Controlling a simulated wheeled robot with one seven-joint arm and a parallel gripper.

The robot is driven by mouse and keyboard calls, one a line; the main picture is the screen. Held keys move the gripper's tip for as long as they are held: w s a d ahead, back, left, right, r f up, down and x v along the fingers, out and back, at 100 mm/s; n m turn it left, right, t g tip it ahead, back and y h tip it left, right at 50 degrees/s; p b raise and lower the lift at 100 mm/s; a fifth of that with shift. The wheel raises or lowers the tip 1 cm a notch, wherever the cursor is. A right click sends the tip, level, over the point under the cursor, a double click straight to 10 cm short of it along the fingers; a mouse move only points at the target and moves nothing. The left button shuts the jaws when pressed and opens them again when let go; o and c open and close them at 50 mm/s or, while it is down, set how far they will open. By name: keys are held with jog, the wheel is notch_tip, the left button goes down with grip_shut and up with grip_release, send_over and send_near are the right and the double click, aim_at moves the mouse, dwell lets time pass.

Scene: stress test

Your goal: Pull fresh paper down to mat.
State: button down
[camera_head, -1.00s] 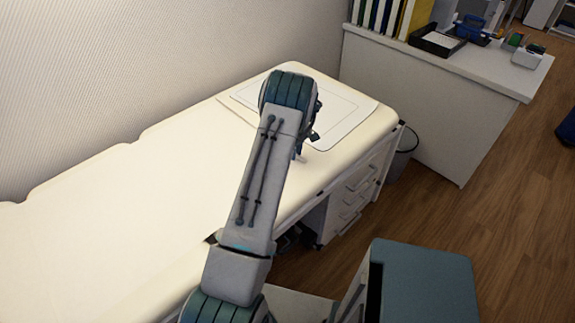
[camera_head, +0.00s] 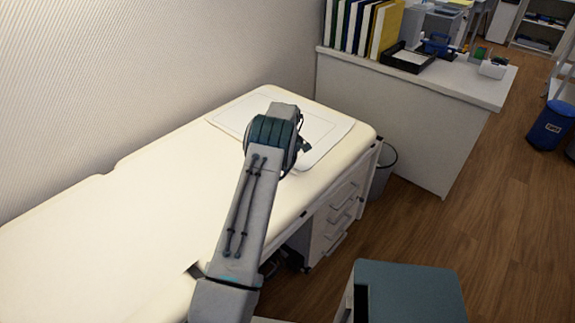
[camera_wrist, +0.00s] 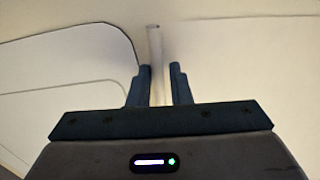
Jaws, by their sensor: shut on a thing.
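The examination couch (camera_head: 75,235) is covered in smooth cream-white paper or sheeting. The mat (camera_head: 328,128) is a pale rectangle with a thin dark outline at the couch's far end, partly hidden behind my arm. Its outlined rounded corner shows at the left in the wrist view (camera_wrist: 60,62). My gripper (camera_wrist: 161,72) is shut on a narrow pale upright strip (camera_wrist: 154,40), which looks like a fold or edge of the paper. In the head view my wrist is over the mat's near side and hides the fingers and strip.
A white counter (camera_head: 420,95) with binders (camera_head: 362,28) and a black tray (camera_head: 408,60) stands beyond the couch. Drawers (camera_head: 335,215) are under the couch, with a bin (camera_head: 383,170) beside them. A blue-grey cabinet (camera_head: 412,290) stands at front right. Wood floor lies between.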

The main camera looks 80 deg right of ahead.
jog(key=c, duration=1.3)
grip_release()
jog(key=shift+w, duration=0.2)
jog(key=shift+s, duration=0.1)
jog(key=shift+r, duration=0.3)
notch_tip(320, 180, up, 13)
jog(key=shift+r+b, duration=0.15)
jog(key=shift+b, duration=0.15)
